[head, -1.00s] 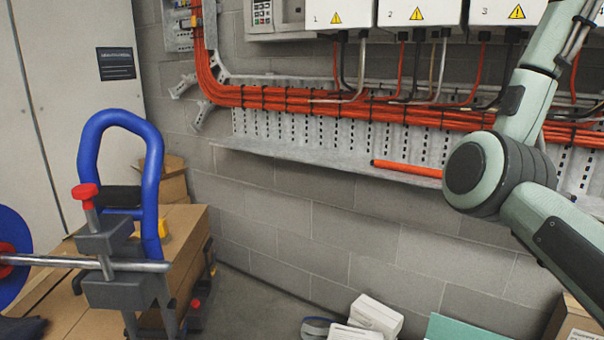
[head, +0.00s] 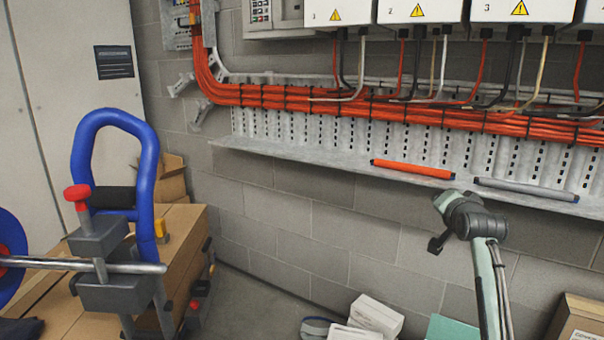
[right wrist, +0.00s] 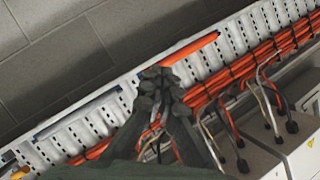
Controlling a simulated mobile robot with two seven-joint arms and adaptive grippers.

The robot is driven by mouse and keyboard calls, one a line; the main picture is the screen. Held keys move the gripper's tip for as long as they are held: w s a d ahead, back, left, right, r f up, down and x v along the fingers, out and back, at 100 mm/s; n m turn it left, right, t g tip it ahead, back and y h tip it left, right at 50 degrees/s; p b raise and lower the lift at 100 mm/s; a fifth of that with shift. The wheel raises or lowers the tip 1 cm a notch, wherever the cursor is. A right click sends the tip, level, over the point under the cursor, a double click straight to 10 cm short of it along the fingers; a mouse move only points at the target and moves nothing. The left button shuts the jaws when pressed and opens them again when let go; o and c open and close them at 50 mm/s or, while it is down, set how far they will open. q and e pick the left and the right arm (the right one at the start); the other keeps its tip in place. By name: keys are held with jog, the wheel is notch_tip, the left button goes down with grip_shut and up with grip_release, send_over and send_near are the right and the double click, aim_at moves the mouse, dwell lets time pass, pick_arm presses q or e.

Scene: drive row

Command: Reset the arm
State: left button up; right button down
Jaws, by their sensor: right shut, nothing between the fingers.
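My right arm (head: 484,275) rises from the lower right in the head view, its dark wrist (head: 468,215) bent in front of the block wall, just below the cable tray's lip. My right gripper (right wrist: 158,75) shows in the right wrist view with its dark fingers together and nothing between them. Beyond it are the perforated cable tray and an orange tube (right wrist: 190,48). I cannot tell how far the fingertips are from the tray. My left arm and gripper are not in view.
The cable tray (head: 280,158) holds the orange tube (head: 412,169) and a grey tube (head: 525,189) on its lip. Orange cables run above, under numbered white drive boxes (head: 418,10). A blue-handled frame (head: 150,180) stands left among cardboard boxes. White boxes (head: 376,317) lie below.

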jog(key=s+a+f+n+g, duration=0.15)
jog(key=s+f, duration=0.35)
jog(key=f, duration=0.5)
jog(key=s+f+n+g, duration=0.25)
jog(key=s+f, duration=0.35)
jog(key=f, duration=0.3)
jog(key=s+a+f+n+g, duration=0.15)
jog(key=s+f, duration=0.35)
jog(key=f, duration=0.5)
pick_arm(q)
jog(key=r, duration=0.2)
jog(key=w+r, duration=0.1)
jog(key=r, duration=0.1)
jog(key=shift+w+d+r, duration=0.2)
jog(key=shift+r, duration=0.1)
pick_arm(e)
jog(key=s+f+n+g, duration=0.2)
jog(key=s+f, duration=0.4)
jog(key=s, duration=0.3)
jog(key=s+a+f+n+g+y, duration=0.1)
jog(key=s+f+n+g, duration=0.1)
jog(key=s+f, duration=0.4)
jog(key=s+a+f+n+g, duration=0.1)
jog(key=s+f, duration=0.5)
jog(key=s, duration=0.7)
jog(key=shift+s+a+f+n+g, duration=0.15)
jog(key=shift+s+n+g, duration=0.15)
jog(key=shift+n+g, duration=0.4)
